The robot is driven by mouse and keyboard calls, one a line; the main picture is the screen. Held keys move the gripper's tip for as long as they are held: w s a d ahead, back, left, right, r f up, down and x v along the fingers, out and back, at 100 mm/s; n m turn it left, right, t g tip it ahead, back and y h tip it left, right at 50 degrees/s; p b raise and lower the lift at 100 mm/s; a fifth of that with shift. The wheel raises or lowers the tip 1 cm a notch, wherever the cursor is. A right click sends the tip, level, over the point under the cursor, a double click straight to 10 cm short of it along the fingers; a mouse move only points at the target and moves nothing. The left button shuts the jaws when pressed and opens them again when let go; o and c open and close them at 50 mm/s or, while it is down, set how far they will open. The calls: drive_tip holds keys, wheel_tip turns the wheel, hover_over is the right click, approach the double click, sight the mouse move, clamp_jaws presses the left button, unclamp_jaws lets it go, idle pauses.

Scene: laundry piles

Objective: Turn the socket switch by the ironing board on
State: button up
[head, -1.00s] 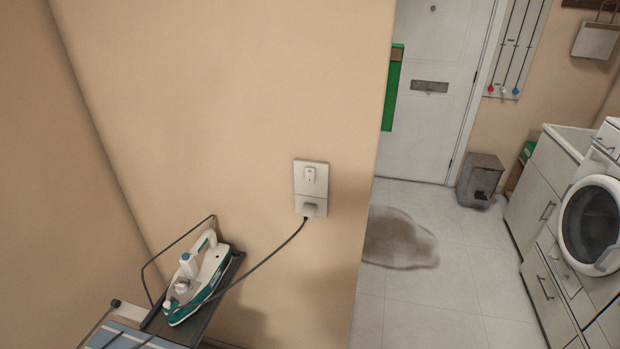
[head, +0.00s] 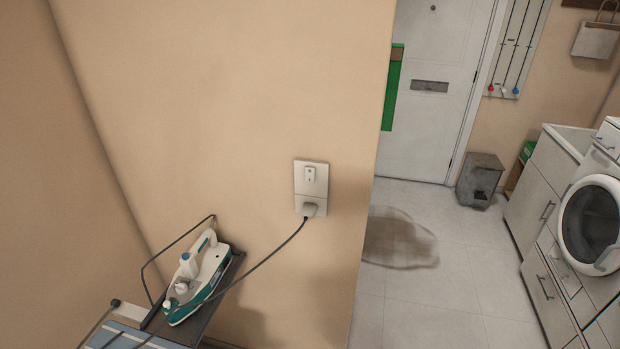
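A white socket plate (head: 299,188) is fixed to the beige wall, right of and above the ironing board. Its small rocker switch (head: 310,174) is in the upper half; I cannot tell from this view whether it is on or off. A plug (head: 309,210) sits in the lower half, and a dark cord runs from it down left toward the iron. The white and teal iron (head: 205,278) rests on the metal stand at the end of the blue striped ironing board (head: 128,338). My gripper is not in view.
The wall ends just right of the socket. Beyond it are a pale tiled floor with a brown stain (head: 398,240), a white door (head: 432,110), a grey bin (head: 480,180) and a white washing machine (head: 592,228). The wall around the socket is clear.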

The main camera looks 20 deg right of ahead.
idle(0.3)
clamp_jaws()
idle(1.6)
